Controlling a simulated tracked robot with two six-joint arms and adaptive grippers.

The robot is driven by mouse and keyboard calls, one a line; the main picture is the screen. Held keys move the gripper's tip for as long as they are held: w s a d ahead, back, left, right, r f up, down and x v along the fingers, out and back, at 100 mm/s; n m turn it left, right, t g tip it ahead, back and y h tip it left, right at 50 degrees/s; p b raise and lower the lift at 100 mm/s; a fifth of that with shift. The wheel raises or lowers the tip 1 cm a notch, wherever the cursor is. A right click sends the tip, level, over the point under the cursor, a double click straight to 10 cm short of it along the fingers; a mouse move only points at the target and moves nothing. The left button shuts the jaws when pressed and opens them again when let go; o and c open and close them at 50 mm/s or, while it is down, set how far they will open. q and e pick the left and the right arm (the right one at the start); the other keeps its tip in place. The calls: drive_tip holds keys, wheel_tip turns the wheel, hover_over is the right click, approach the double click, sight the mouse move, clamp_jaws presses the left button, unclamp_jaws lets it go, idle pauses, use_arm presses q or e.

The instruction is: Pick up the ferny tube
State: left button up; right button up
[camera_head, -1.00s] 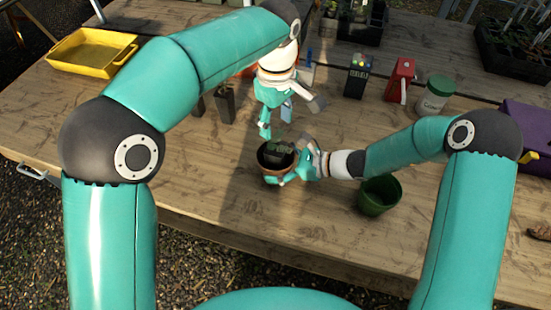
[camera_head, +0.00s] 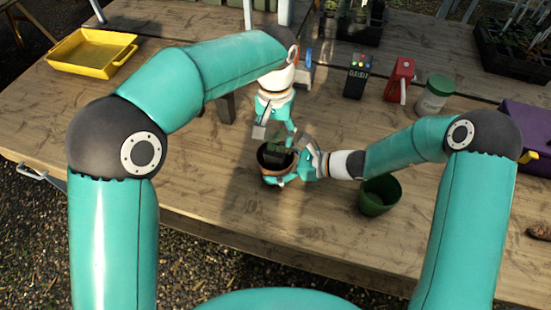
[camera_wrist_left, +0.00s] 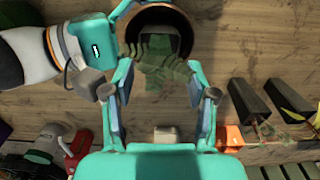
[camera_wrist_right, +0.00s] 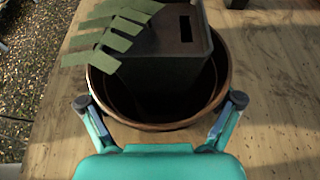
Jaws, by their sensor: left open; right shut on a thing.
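The ferny tube (camera_head: 277,154) is a dark square tube with flat green fronds. It stands inside a round terracotta pot (camera_head: 270,181), and the right wrist view shows its dark wall (camera_wrist_right: 165,72) leaning in the pot (camera_wrist_right: 150,126). My right gripper (camera_head: 304,166) is shut on the pot's rim. My left gripper (camera_head: 276,133) is open just above the tube. In the left wrist view its fingers stand either side of the fronds (camera_wrist_left: 165,72), with no clear contact. The tube's lower part is hidden in the pot.
A green pot (camera_head: 380,196) stands right of the terracotta pot. A dark device (camera_head: 357,76), a red box (camera_head: 399,80) and a green-lidded jar (camera_head: 434,95) stand behind. A yellow tray (camera_head: 92,52) is at the back left. Other dark tubes (camera_wrist_left: 255,104) stand near my left gripper.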

sight(275, 147)
use_arm(q)
drive_tip(key=shift+w+f, duration=0.1)
drive_tip(key=shift+f, duration=3.75)
drive_tip(key=c, duration=0.9)
